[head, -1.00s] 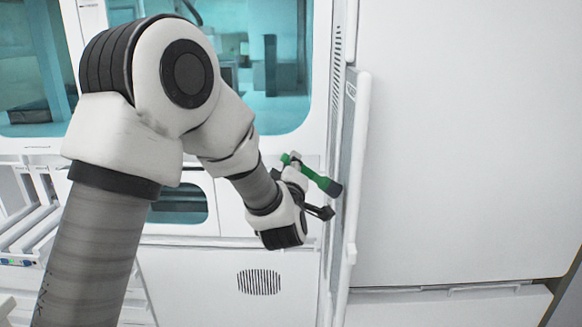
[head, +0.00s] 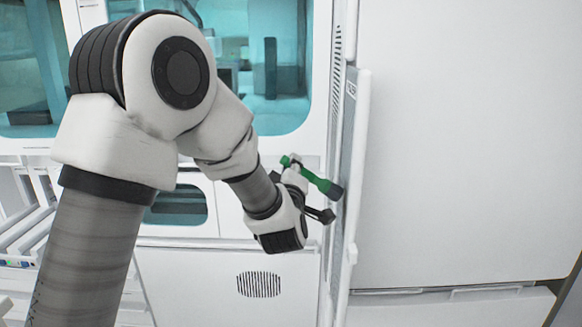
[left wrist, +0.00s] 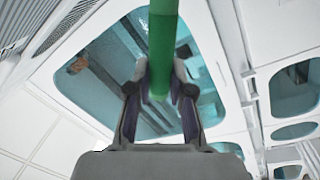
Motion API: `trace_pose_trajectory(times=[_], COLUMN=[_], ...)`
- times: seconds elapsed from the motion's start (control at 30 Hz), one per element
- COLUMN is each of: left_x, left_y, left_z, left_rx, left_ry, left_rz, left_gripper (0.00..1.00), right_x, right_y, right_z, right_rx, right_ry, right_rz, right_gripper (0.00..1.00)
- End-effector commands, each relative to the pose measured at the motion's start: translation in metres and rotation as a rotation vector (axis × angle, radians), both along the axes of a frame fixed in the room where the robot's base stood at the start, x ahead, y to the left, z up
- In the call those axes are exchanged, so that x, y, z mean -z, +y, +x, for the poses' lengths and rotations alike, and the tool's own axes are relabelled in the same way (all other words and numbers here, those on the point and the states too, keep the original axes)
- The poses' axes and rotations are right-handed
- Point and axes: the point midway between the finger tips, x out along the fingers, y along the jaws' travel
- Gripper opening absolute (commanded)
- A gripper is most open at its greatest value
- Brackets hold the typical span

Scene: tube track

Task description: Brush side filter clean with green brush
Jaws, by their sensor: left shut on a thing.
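The green brush (head: 315,178) has a dark head and is tilted, its head low and to the right, at or close to the side filter (head: 349,175). I cannot tell whether the bristles touch it. The filter is a tall grey panel in a white frame, seen nearly edge-on. My left gripper (head: 303,190) is shut on the brush's green handle. In the left wrist view the handle (left wrist: 162,50) stands between the two fingers (left wrist: 160,88). My right gripper is not in view.
A white machine with teal windows (head: 270,70) stands behind my arm. A large plain white panel (head: 470,140) fills the right side. White rails (head: 25,225) are at the left.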

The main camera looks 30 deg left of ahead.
Motion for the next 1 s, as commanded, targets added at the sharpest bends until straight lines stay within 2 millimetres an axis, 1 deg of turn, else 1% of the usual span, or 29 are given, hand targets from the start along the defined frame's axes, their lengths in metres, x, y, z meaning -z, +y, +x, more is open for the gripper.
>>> trace_pose_trajectory(times=[0.3, 0.47, 0.73, 0.9, 1.0], left_x=[0.019, 0.021, 0.038, 0.04, 0.045], left_y=[-0.004, -0.005, -0.008, -0.009, -0.009], left_z=[-0.005, -0.006, -0.011, -0.013, -0.014], left_rx=[0.002, 0.002, 0.003, 0.002, 0.003], left_ry=[0.001, 0.001, 0.0, -0.001, 0.0], left_rz=[0.002, 0.002, 0.001, 0.001, 0.001], left_gripper=[0.0, 0.0, 0.0, 0.0, 0.0], right_x=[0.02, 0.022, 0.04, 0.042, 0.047], right_y=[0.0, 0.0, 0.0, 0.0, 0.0], right_z=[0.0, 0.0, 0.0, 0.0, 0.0], right_rx=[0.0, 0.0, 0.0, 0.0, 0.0], right_ry=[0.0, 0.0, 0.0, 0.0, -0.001], right_rz=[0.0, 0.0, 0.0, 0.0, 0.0], right_gripper=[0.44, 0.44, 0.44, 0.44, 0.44])
